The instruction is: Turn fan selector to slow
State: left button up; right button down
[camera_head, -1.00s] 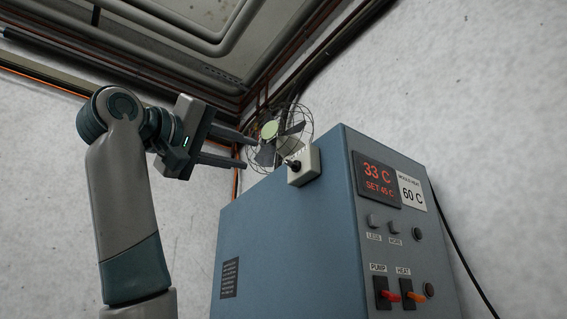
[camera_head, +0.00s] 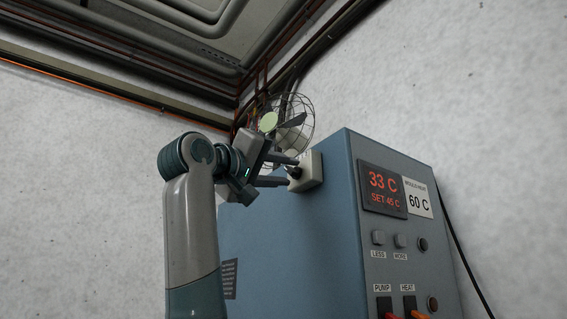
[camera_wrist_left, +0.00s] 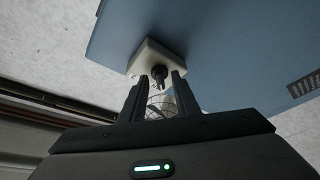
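The fan selector is a black knob (camera_head: 295,172) on a small pale box (camera_head: 312,170) fixed at the top edge of the blue machine's side. In the left wrist view the knob (camera_wrist_left: 159,74) sticks out of the pale box (camera_wrist_left: 150,58). My left gripper (camera_head: 290,173) is open and points at the box. Its fingertips (camera_wrist_left: 157,80) lie on either side of the knob, with a visible gap, and do not appear to touch it. The knob's setting and any labels are too small to read. My right gripper is not in view.
A caged fan (camera_head: 289,122) stands behind the box. The blue machine (camera_head: 300,240) has a display (camera_head: 382,188) reading 33 C, set 45 C, with buttons and PUMP and HEAT switches below. White wall lies to the left.

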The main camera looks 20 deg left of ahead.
pick_arm(q)
jog(key=shift+w, duration=0.15)
grip_shut()
